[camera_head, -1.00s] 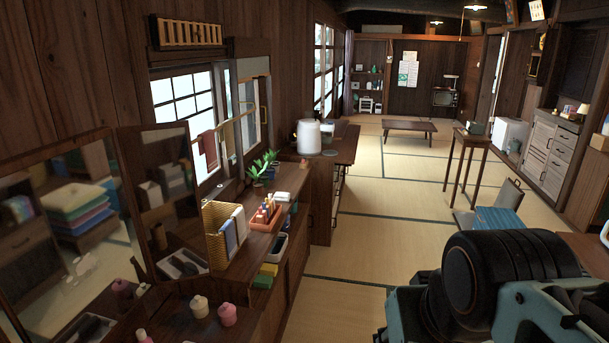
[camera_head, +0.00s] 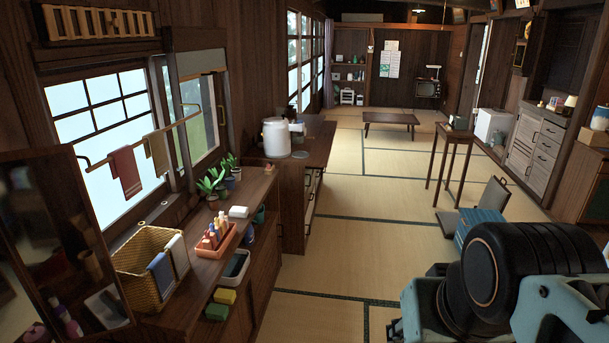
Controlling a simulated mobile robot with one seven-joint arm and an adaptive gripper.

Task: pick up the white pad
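A small white block (camera_head: 238,212), which looks like the white pad, lies on the top of the low wooden cabinet (camera_head: 262,190) at the left. It sits just right of the potted plants (camera_head: 212,184) and behind the orange tray of bottles (camera_head: 215,240). It is too small to make out in detail. My folded arm fills the lower right corner, well apart from the cabinet. The fingers of my gripper do not show.
A wicker basket (camera_head: 152,283) with cloths stands on the cabinet's near part. Yellow (camera_head: 225,296) and green (camera_head: 216,312) sponges lie at its front edge. A wooden counter (camera_head: 318,150) with a white canister (camera_head: 276,137) stands beyond. Tatami floor (camera_head: 335,265) is open ahead.

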